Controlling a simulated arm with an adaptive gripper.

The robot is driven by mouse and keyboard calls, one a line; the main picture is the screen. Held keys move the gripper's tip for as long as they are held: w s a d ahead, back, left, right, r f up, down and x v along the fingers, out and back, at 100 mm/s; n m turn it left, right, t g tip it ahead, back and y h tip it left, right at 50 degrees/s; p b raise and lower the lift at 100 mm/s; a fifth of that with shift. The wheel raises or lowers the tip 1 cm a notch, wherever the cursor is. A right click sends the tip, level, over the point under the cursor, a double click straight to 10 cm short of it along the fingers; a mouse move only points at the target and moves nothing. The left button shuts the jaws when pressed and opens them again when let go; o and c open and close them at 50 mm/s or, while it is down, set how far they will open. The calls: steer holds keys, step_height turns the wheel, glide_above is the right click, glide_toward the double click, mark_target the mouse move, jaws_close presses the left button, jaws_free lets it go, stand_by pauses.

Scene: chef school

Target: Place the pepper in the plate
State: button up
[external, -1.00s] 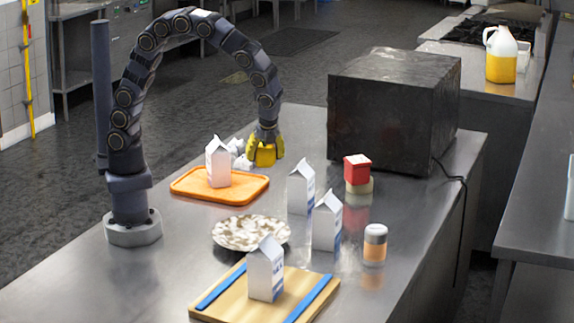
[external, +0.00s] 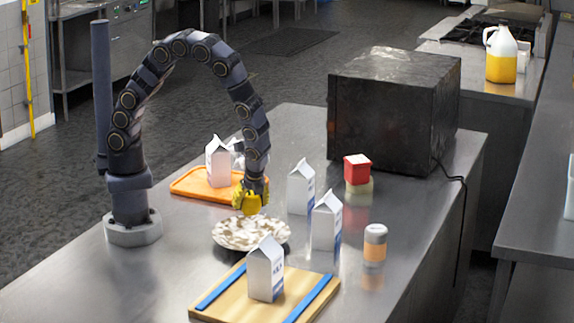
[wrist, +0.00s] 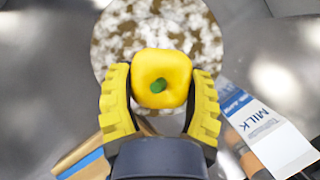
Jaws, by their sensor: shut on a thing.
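The yellow pepper (wrist: 161,68) with a green stem is held between the two yellow fingers of my gripper (wrist: 160,100) in the wrist view. In the external view my gripper (external: 251,195) is over the far side of the plate, and the fingers and pepper are hard to tell apart there. The round plate (external: 253,236) has a mottled white and brown pattern and lies on the steel counter. In the wrist view the plate (wrist: 110,45) lies behind the pepper. The pepper appears above the plate; the exact gap cannot be told.
Milk cartons stand close to the plate: one on the wooden board (external: 220,304) in front, and two (external: 301,187) (external: 326,222) to the right. Another carton (external: 217,162) stands on the orange tray (external: 190,190). A shaker (external: 375,245) and a black box (external: 385,115) stand further right.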

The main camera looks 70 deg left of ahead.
mark_target(250, 238)
step_height(250, 238, down, 8)
steer(key=shift+r, duration=0.25)
steer(key=shift+f, duration=0.1)
steer(key=o, duration=1.1)
